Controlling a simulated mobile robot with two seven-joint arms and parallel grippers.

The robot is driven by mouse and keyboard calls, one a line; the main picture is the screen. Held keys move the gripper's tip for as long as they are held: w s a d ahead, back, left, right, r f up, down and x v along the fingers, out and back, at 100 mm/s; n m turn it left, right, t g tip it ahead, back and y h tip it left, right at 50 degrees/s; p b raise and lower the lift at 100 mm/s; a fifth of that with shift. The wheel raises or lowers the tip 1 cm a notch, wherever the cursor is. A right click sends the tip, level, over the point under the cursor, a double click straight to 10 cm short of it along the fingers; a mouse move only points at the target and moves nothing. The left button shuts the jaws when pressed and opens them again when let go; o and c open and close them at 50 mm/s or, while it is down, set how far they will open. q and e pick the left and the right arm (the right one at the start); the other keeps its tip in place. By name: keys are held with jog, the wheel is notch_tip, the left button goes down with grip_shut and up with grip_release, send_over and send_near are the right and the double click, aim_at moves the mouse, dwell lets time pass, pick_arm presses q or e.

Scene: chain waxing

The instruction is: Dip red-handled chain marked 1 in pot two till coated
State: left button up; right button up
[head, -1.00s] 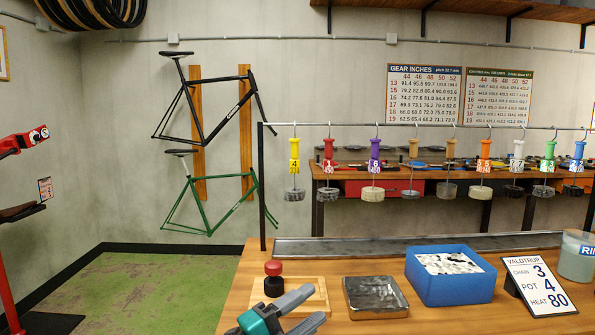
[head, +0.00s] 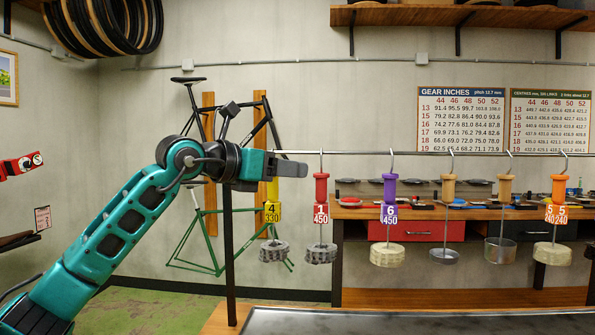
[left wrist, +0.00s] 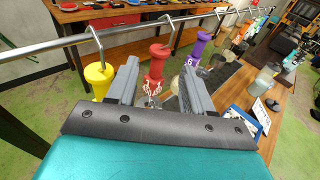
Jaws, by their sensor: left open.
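The red handle marked 1 (head: 321,188) hangs by a hook from the rail, with a tag reading 1 450 and a coiled grey chain (head: 320,254) below it. My left gripper (head: 305,169) is raised just left of the red handle's top, pointing right. In the left wrist view the left gripper (left wrist: 160,66) is open, and the red handle (left wrist: 157,62) shows between its fingertips. I cannot tell whether they touch it. The chain is mostly hidden in that view.
A yellow handle (head: 272,190) hangs close on the left, partly behind my gripper. A purple handle (head: 390,188) hangs to the right. The metal rail (head: 420,153) runs just above the handles. A long metal tray (head: 420,320) lies below.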

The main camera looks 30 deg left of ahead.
aim_at(321, 171)
pick_arm(q)
jog(key=p+x, duration=0.5)
jog(key=x, duration=0.4)
jog(key=shift+w+d+r, duration=0.1)
jog(key=shift+d+r, duration=0.05)
jog(key=shift+r, duration=0.05)
notch_tip(321, 171, down, 2)
jog(key=shift+w+d+f+b, duration=0.1)
jog(key=shift+w+f+b, duration=0.1)
jog(key=shift+b, duration=0.75)
jog(key=shift+f, duration=0.35)
jog(key=shift+f+b, duration=0.25)
jog(key=shift+b, duration=0.15)
pick_arm(e)
jog(key=shift+s+d, duration=0.5)
jog(key=shift+s, duration=0.35)
pick_arm(q)
jog(key=shift+c, duration=0.3)
pick_arm(e)
jog(key=shift+r, duration=0.15)
pick_arm(q)
grip_shut()
pick_arm(e)
jog(key=shift+w+r, duration=0.1)
jog(key=shift+w, duration=0.1)
